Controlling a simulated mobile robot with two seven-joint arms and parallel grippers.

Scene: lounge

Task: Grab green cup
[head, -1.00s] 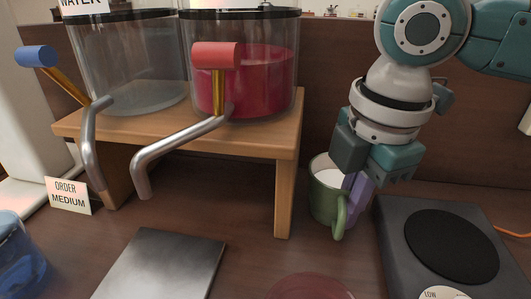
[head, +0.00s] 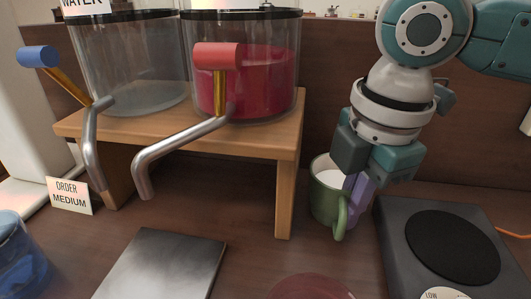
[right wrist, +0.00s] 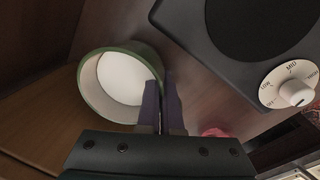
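The green cup (head: 324,204) stands upright on the counter, right of the wooden stand's front leg, with its handle toward me. White shows inside it. My right gripper (head: 358,190) reaches down from above at the cup's right side, its purple fingers by the handle. In the right wrist view the cup (right wrist: 92,95) lies left of the fingers (right wrist: 161,98). The fingers are close together and seem shut on the cup at its handle side; the exact contact is partly hidden. My left gripper is not in view.
A burner (head: 397,267) with a dial stands close right of the cup. The wooden stand (head: 285,195) holds two drink dispensers with levers. A metal plate (head: 165,262), a pink round thing (head: 308,288), a blue vessel (head: 20,262) and an order card (head: 70,196) are nearer me.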

